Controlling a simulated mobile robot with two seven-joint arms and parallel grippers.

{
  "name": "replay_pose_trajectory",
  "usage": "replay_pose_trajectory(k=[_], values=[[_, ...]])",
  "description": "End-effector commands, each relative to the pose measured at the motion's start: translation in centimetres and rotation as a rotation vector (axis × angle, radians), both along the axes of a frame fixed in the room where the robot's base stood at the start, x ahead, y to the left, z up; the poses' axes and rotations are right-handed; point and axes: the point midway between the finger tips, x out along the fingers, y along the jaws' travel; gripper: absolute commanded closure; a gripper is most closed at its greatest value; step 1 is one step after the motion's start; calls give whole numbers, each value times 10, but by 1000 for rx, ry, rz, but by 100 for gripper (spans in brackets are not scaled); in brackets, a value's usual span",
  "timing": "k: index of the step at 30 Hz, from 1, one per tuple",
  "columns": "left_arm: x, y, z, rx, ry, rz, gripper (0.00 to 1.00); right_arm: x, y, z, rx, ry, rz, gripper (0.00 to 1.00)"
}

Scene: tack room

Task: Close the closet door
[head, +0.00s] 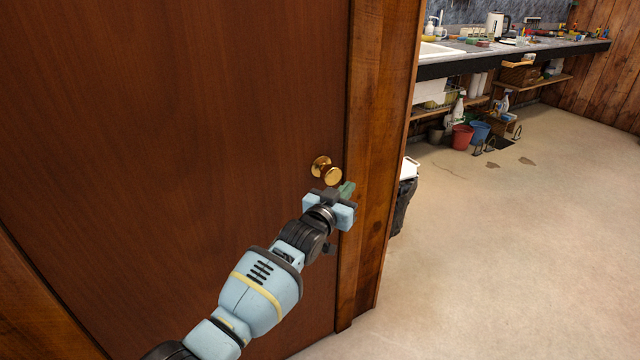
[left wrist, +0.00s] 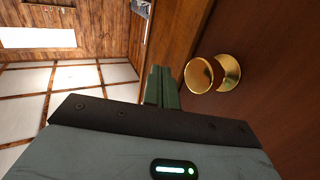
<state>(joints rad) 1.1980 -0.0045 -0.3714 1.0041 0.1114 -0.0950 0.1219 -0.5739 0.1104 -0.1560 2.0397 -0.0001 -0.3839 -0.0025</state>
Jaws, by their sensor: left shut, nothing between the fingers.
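The closet door (head: 180,130) is a dark reddish-brown panel filling the left of the head view. Its right edge lies along the wooden frame (head: 375,120), with no visible gap. A round brass knob (head: 326,170) sits near that edge and also shows in the left wrist view (left wrist: 212,74). My left gripper (head: 347,190) is just below and right of the knob, near the door's edge and frame. Its green fingers (left wrist: 161,88) are together and empty, beside the knob and not around it. Whether they touch the door or frame is unclear. My right gripper is not in view.
Right of the frame is an open room with a bare light floor (head: 500,240). A dark bin (head: 404,200) stands just behind the frame. A counter (head: 520,50) runs along the back, with a red bucket (head: 462,137) and a blue bucket (head: 481,131) below it.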

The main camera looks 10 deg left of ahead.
Motion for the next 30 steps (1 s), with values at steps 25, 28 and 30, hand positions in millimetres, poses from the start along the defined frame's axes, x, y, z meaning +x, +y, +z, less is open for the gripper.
replay_pose_trajectory(k=[25,28,30], values=[[-74,-70,-4,-1,4,-3,100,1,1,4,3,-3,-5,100],[-74,-70,-5,-2,5,-3,100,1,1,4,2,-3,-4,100],[-77,-68,-9,-1,13,-1,100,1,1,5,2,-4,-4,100]])
